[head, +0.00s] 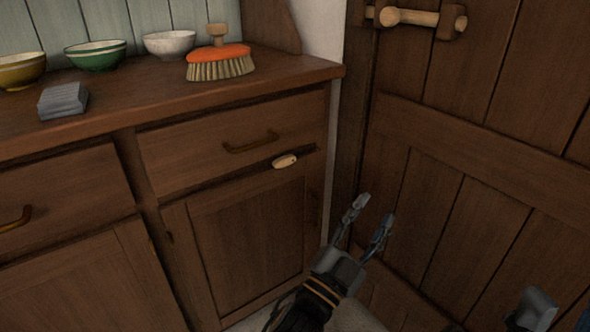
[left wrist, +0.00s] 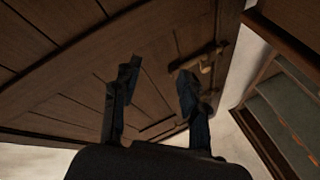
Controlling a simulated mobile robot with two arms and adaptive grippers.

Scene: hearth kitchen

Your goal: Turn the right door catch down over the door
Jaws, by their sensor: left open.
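The right door catch (head: 285,161) is a small pale wooden turn-piece on the rail under the right drawer, above the right cabinet door (head: 250,238). It lies nearly level, its right end slightly raised. The door looks shut. My left gripper (head: 372,213) is open and empty, to the right of the catch and lower in the picture, in front of the plank door and clear of the catch. In the left wrist view its two fingers (left wrist: 157,76) stand apart with nothing between them. Part of my right gripper (head: 537,308) shows at the bottom right edge; its jaw opening is unclear.
A plank door (head: 440,200) with a wooden bolt (head: 415,17) stands at right; planks and a bolt fill much of the left wrist view. The right drawer has a metal handle (head: 250,143). A brush (head: 219,62), bowls (head: 97,55) and grey block (head: 63,100) stand on the counter.

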